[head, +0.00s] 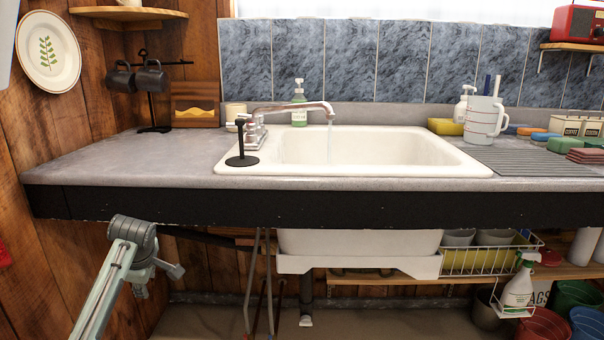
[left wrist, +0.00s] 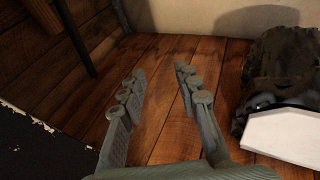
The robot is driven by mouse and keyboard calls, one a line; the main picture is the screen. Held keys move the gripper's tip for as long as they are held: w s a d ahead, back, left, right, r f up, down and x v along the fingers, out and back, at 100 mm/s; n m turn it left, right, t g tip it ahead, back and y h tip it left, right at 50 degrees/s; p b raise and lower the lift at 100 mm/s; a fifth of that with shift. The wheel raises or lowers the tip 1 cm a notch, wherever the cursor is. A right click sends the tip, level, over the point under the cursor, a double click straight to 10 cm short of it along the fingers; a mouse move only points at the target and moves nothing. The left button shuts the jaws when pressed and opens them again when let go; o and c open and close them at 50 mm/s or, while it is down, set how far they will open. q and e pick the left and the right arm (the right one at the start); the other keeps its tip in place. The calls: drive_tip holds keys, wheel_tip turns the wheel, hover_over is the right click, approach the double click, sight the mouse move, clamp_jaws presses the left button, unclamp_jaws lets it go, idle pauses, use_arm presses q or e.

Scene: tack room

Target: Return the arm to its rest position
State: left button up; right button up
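My left arm comes in from the lower left of the head view. Its left gripper (head: 174,270) is small there, below the counter's black front edge and left of the sink's underside. In the left wrist view the two fingers of the left gripper (left wrist: 157,92) stand apart, with nothing between them. Brown wooden planks (left wrist: 155,75) show beyond the fingertips. My right arm and right gripper do not show in either view.
The grey counter (head: 110,160) overhangs the left gripper. A white sink (head: 390,145) has water running from its tap (head: 290,108). A wire basket (head: 490,258) and spray bottle (head: 518,288) are below right. A wooden wall (head: 45,200) is left.

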use_arm(q)
drive_tip(key=s+a+f+g+y, duration=0.1)
drive_tip(key=s+a+f+g, duration=0.15)
drive_tip(key=a+f, duration=0.5)
drive_tip(key=w+d+r+m+t, duration=0.1)
drive_tip(key=w+r+m+t, duration=0.4)
drive_tip(key=m, duration=0.5)
drive_tip(key=w+d+r+m+t, duration=0.2)
drive_tip(key=w+r+m+t, duration=0.15)
drive_tip(key=w+m, duration=0.5)
drive_tip(key=s+d+f+m+g+h, duration=0.1)
drive_tip(key=s+d+f+g, duration=0.15)
drive_tip(key=s+f, duration=1)
drive_tip(key=s+d+f+m+g+h, duration=0.15)
drive_tip(key=s+d+f, duration=0.25)
drive_tip(key=s+f, duration=0.8)
drive_tip(key=s+d+f+g, duration=0.2)
drive_tip(key=s+f, duration=0.6)
drive_tip(key=s, duration=0.5)
drive_tip(key=s+d+f+g, duration=0.3)
drive_tip(key=s+f, duration=0.6)
drive_tip(key=s, duration=0.4)
drive_tip(key=shift+d+f+h, duration=0.15)
drive_tip(key=shift+d+h, duration=0.3)
drive_tip(key=shift+d, duration=0.05)
